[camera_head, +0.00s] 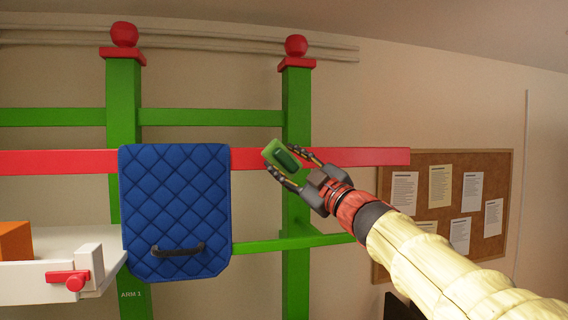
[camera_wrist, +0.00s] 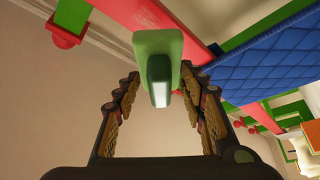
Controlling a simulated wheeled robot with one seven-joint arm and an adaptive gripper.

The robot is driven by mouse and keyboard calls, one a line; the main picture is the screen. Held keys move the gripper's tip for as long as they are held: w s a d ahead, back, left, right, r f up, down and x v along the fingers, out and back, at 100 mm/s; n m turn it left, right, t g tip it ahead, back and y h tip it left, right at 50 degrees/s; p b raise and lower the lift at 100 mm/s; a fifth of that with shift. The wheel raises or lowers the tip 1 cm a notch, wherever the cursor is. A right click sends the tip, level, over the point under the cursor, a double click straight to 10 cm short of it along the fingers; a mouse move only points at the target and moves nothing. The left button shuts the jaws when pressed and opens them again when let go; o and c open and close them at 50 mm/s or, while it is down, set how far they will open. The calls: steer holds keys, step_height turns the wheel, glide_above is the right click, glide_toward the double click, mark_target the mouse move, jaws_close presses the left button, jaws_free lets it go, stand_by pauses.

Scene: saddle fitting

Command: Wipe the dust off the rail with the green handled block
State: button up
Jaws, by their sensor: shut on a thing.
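My gripper (camera_head: 283,160) is shut on the green handled block (camera_head: 269,154), with the dark green handle between its fingers. In the wrist view the block (camera_wrist: 158,43) lies beyond the fingertips (camera_wrist: 160,88), with its broad face turned away from me. The red rail (camera_head: 355,157) runs level across the green posts. The block overlaps the rail in the head view, in front of the right post; I cannot tell if it touches. The rail also shows in the wrist view (camera_wrist: 188,28), beside and behind the block. I cannot make out dust on the rail.
A blue quilted pad (camera_head: 175,205) with a dark handle hangs over the rail to the left. Green posts (camera_head: 297,110) and green crossbars stand behind. A white shelf (camera_head: 60,245) with an orange box (camera_head: 14,241) is at lower left. A cork board (camera_head: 440,170) hangs at right.

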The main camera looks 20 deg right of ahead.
steer(key=shift+w+f, duration=0.1)
steer(key=shift+w, duration=0.05)
steer(key=shift+s, duration=1.65)
steer(key=shift+w, duration=0.1)
steer(key=shift+w+p, duration=0.65)
steer(key=shift+w, duration=2.75)
steer(key=shift+w+p, duration=0.3)
steer(key=shift+w, duration=0.7)
steer(key=shift+d, duration=0.15)
